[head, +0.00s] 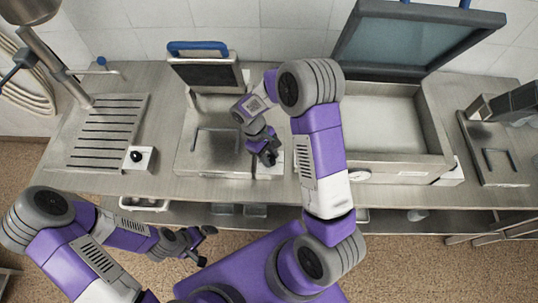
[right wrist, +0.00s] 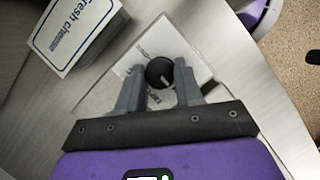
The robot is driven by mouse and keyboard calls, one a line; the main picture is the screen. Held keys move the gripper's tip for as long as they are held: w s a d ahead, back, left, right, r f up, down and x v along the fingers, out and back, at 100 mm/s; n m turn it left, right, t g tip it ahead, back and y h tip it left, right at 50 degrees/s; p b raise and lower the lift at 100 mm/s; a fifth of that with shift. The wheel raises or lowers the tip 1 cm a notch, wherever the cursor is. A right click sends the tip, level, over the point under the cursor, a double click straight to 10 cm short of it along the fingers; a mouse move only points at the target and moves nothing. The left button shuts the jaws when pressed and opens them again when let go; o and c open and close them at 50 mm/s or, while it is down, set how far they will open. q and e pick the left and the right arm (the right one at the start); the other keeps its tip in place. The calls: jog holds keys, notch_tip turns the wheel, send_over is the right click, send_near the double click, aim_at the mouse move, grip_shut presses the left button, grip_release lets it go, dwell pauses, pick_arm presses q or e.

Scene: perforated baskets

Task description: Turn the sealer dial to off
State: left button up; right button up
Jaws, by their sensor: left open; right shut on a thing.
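A black round dial (right wrist: 159,72) sits on a white plate (right wrist: 198,75) with small lettering in the right wrist view. My right gripper (right wrist: 161,68) has a fingertip on either side of it and is shut on it. In the head view my right gripper (head: 267,158) points down at the front right corner of the middle steel unit (head: 205,150) and hides the dial there. That unit has a raised dark lid (head: 205,75) with a blue handle. The dial's setting is too small to read. My left gripper (head: 203,243) is open and empty in front of the counter.
A white box with a black knob (head: 137,155) stands left of the unit.

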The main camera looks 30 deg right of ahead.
jog(key=o, duration=1)
jog(key=shift+o, duration=0.2)
jog(key=v, duration=0.7)
jog(key=shift+r, duration=0.25)
jog(key=shift+w, duration=0.1)
